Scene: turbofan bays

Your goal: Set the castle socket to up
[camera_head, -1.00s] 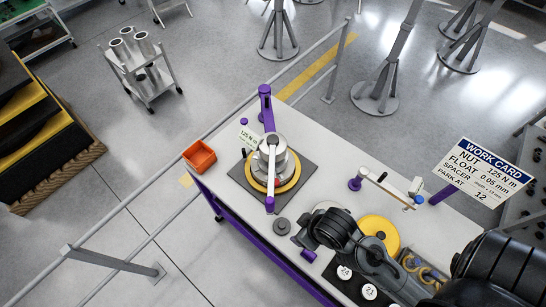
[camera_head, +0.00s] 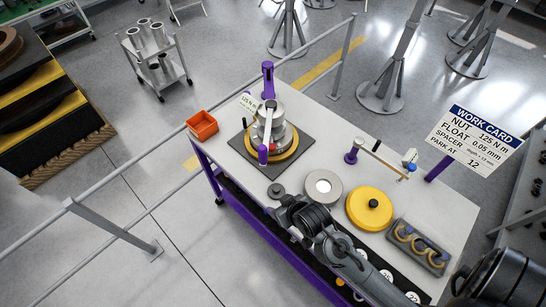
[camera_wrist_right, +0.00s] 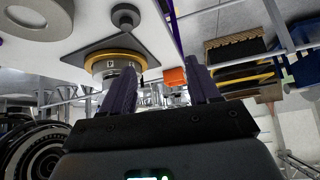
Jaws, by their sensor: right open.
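A small dark grey round piece (camera_head: 276,190), which may be the castle socket, stands on the bench beside the square dark base plate (camera_head: 290,165). It also shows in the right wrist view (camera_wrist_right: 125,16); I cannot tell which way it faces. On the plate sits a silver turbofan hub (camera_head: 280,130) with a yellow ring and a lever across its top. My right arm reaches in at the bench's front edge. In the right wrist view my right gripper (camera_wrist_right: 160,88) is open with nothing between its dark purple fingers. In the head view its fingertips are hidden. My left gripper is not in view.
An orange bin (camera_head: 202,126) stands at the bench's left end. A grey ring (camera_head: 323,188), a yellow disc (camera_head: 369,208) and a tray of hooks (camera_head: 418,246) lie right of the plate. A work card (camera_head: 474,140) stands at the right. Railings run along the left.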

